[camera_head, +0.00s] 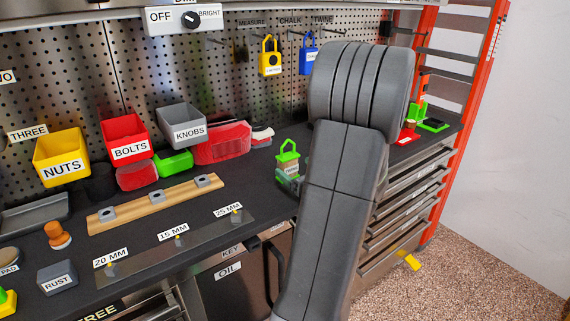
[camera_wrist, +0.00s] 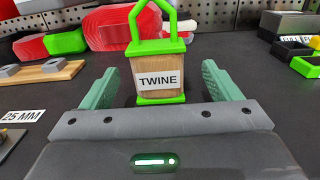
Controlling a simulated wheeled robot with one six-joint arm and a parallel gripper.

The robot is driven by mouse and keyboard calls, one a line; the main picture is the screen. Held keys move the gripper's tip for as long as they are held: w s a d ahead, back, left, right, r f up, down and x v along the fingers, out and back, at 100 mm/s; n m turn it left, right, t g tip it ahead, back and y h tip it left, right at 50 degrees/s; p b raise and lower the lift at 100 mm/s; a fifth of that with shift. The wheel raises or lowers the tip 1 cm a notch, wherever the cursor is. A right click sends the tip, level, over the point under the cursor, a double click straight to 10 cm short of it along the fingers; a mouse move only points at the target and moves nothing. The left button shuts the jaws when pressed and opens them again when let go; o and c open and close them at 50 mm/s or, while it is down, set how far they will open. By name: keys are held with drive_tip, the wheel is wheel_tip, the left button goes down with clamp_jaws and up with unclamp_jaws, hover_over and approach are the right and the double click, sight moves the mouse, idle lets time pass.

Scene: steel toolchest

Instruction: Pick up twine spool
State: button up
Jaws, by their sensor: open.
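The twine spool (camera_wrist: 158,77) stands upright on the dark bench top, with a tan body, green top and bottom flanges, a green loop handle and a label reading TWINE. In the head view the spool (camera_head: 288,160) is just left of my arm, its lower part partly covered by something pale green. My gripper (camera_wrist: 161,77) is open in the wrist view, with one green finger on each side of the spool. A dark gap shows between each finger and the spool, so I see no grip on it. The hook labelled TWINE is on the pegboard in the head view.
Green and black items (camera_head: 432,124) stand at the bench's right end.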

sight(285, 161)
drive_tip(key=shift+p+x, duration=0.3)
drive_tip(key=shift+x, duration=2.6)
drive_tip(key=shift+s+a, duration=0.1)
drive_tip(key=c, duration=1.1)
